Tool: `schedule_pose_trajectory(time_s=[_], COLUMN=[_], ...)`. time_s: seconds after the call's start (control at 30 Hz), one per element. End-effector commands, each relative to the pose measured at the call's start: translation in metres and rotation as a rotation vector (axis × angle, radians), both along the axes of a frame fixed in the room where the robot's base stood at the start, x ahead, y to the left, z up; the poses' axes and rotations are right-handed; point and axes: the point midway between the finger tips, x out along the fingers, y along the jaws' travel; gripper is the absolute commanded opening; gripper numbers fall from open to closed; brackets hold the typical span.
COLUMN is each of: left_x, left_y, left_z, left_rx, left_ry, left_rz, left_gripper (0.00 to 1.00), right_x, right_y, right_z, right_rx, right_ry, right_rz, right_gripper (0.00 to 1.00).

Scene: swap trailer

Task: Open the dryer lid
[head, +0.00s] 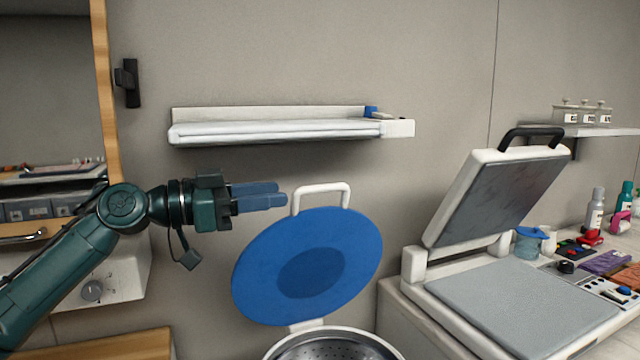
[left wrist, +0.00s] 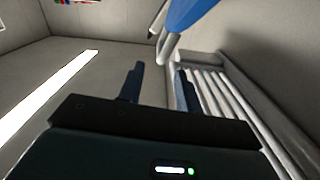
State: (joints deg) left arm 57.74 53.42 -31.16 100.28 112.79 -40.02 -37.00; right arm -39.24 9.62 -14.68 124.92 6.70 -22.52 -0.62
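The dryer lid (head: 350,245) is a round blue disc with a darker blue centre and a white loop handle (head: 322,188) on its upper edge. It stands raised and tilted back above the metal dryer drum (head: 335,345), whose top is uncovered. My left gripper (head: 284,195) is just left of the handle, with its blue fingers pointing right. In the left wrist view the two fingers (left wrist: 158,85) are apart with nothing between them, and part of the blue lid (left wrist: 188,14) shows at the top. My right gripper is not in view.
A white wall shelf (head: 280,131) is above the lid. A heat press (head: 500,200) with its top plate raised stands on the right counter. Bottles (head: 594,208) and small items are farther right. A white box with a knob (head: 92,290) is at lower left.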

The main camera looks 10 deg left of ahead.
Motion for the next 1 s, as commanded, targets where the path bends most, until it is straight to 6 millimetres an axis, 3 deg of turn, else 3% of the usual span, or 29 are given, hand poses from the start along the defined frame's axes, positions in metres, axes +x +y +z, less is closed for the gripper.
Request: schedule_pose_trajectory(time_s=[0.2,0.43,0.87,1.0], left_x=[0.027,0.046,0.052,0.052], left_y=[-0.041,-0.068,-0.077,-0.076], left_z=[0.004,0.002,0.0,0.0], left_rx=[0.0,-0.001,0.001,0.001], left_ry=[0.0,-0.001,0.001,0.001], left_rz=[-0.002,0.0,0.001,0.001], left_gripper=[0.34,0.34,0.34,0.24], right_x=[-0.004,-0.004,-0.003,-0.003], right_y=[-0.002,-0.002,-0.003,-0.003], right_z=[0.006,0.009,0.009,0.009], right_rx=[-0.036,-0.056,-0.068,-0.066], right_ry=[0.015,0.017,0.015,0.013], right_rz=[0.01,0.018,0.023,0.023], right_gripper=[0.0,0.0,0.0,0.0])
